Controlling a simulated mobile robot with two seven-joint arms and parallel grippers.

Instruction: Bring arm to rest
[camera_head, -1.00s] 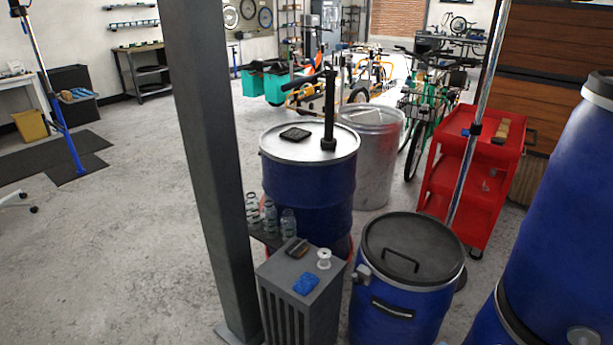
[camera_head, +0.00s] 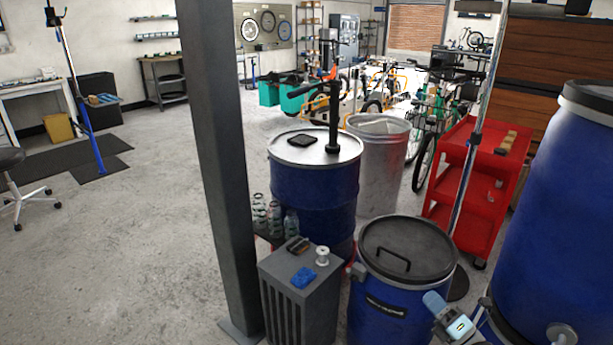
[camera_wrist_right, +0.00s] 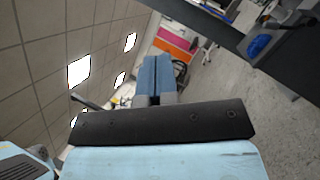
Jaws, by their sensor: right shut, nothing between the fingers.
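My right gripper (camera_head: 436,304) shows at the lower right of the head view, pale blue and light grey. It appears in front of the blue barrel with a dark lid (camera_head: 408,248); I cannot tell whether it touches it. In the right wrist view, its two blue fingers (camera_wrist_right: 155,75) lie side by side, closed together with nothing between them. Part of my right arm shows below the fingers there. My left gripper is in neither view.
A large blue barrel (camera_head: 562,210) stands at the right, close to my right gripper. A grey cabinet (camera_head: 300,278) holds a blue cloth (camera_head: 304,277) and a white spool (camera_head: 322,256). A red cart (camera_head: 470,190) stands behind. A dark post (camera_head: 222,170) rises at left; floor beyond is open.

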